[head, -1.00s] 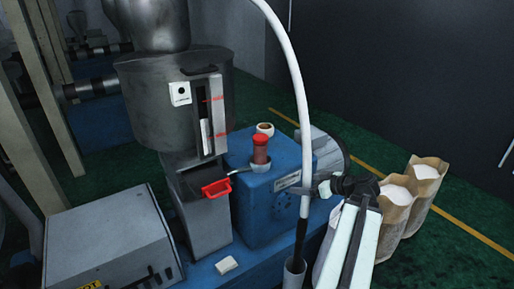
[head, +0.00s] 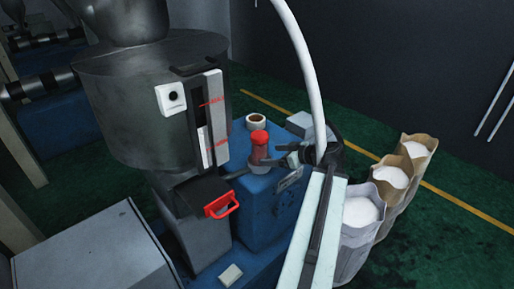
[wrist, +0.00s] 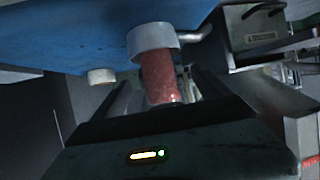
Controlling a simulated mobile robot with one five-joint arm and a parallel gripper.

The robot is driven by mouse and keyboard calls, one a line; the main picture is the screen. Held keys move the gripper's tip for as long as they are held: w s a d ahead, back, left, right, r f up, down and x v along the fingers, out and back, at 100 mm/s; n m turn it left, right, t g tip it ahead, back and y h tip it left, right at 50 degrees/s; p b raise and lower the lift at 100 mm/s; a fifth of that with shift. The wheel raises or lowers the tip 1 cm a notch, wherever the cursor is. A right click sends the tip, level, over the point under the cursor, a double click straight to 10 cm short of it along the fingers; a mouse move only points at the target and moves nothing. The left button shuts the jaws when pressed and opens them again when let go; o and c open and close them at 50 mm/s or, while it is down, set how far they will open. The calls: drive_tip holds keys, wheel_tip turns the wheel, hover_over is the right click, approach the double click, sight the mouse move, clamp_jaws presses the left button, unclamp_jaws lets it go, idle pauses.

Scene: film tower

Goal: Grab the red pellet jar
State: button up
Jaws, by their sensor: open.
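The red pellet jar (head: 260,152), with a bright red lid, stands upright on top of the blue machine housing (head: 262,205). A pale metal scoop bowl lies at its base; I cannot tell if the jar is in it or behind it. My gripper (head: 270,160) is open at the jar's right side, with its fingers close to it. In the wrist view the reddish jar (wrist: 160,78) shows between the two fingers, and the pale scoop bowl (wrist: 152,38) covers one end of it. The jar's other end is partly hidden by the gripper body.
A tape roll (head: 256,121) lies behind the jar. A grey hopper (head: 150,105) with a red-handled drawer (head: 222,204) stands close on the left. A white hose (head: 303,70) arches past my arm. Open sacks (head: 363,212) of white material stand on the right.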

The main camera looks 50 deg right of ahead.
sight(260, 153)
drive_tip(key=b+x, duration=0.1)
drive_tip(key=x, duration=0.2)
drive_tip(key=b+x, duration=0.2)
drive_tip(key=x, duration=0.2)
drive_tip(key=shift+w+d, duration=0.2)
drive_tip(key=shift+w, duration=0.2)
drive_tip(key=shift+r, duration=0.1)
drive_tip(key=c, duration=1.8)
drive_tip(key=shift+c, duration=0.2)
